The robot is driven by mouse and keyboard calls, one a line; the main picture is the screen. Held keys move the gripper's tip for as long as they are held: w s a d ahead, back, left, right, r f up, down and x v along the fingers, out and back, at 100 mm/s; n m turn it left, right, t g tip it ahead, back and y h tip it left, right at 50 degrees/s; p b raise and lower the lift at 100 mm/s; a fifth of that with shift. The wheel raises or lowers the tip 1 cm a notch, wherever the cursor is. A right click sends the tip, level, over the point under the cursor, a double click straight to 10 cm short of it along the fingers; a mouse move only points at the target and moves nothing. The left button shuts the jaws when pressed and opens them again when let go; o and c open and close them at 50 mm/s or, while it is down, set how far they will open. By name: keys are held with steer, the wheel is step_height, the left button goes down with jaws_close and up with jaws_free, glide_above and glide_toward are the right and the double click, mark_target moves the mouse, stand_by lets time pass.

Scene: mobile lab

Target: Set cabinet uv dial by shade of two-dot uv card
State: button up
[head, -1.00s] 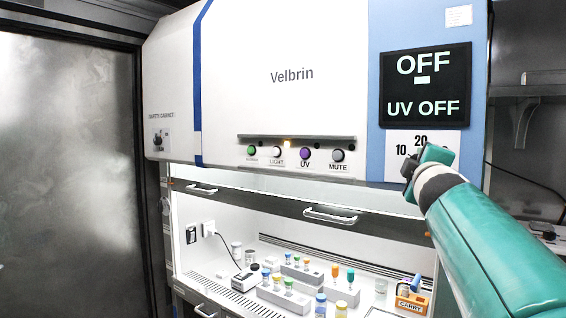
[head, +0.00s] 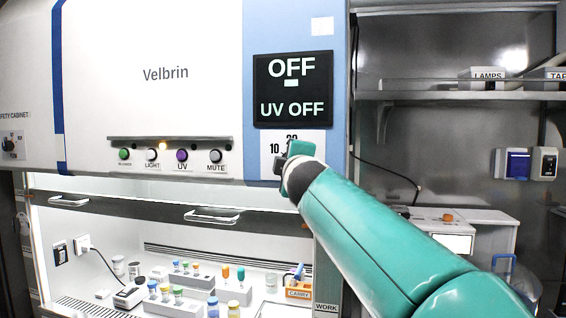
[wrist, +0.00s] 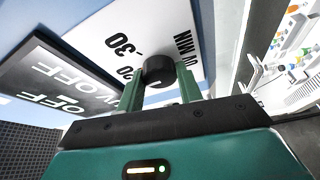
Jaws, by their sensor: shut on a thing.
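The UV dial is a black knob (wrist: 159,71) on a white scale plate (head: 282,143) on the cabinet's blue right panel. In the head view my arm hides most of the knob. My gripper (wrist: 160,88) is shut on the knob, with one green finger on each side of it in the wrist view; it also shows in the head view (head: 290,168). The plate shows 10 and 20 in the head view, and 20, 30 and MIN in the wrist view. The display (head: 293,89) above reads OFF and UV OFF. I cannot make out the two-dot UV card.
Below, the lit cabinet holds racks of coloured vials (head: 190,279) and an orange CARRY box (head: 298,293). A shelf (head: 455,95) with LAMPS and TAPE boxes is at right.

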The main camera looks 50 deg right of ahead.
steer(key=shift+d, duration=0.1)
steer(key=o, duration=1)
steer(key=v, duration=1.4)
steer(key=shift+f, duration=0.15)
steer(key=w+a+f+m+g+y, duration=0.25)
steer(key=w+a+f+y, duration=0.2)
steer(key=a+f, duration=0.7)
steer(key=w+a+f+m+g+y, duration=0.25)
steer(key=a+f+y, duration=0.25)
steer(key=a+f, duration=0.7)
steer(key=s+a+f+g+y, duration=0.1)
steer(key=a+f, duration=0.1)
steer(key=f, duration=0.2)
steer(key=s+a+f+m+y, duration=0.1)
steer(key=s+a+f, duration=0.1)
steer(key=f, duration=0.3)
steer(key=s+a+f+m+g+y, duration=0.1)
steer(key=a+f, duration=0.3)
steer(key=f, duration=0.1)
steer(key=shift+s+a+f+g+y, duration=0.1)
steer(key=shift+s+a+g+y, duration=0.1)
steer(key=shift+g+y, duration=0.15)
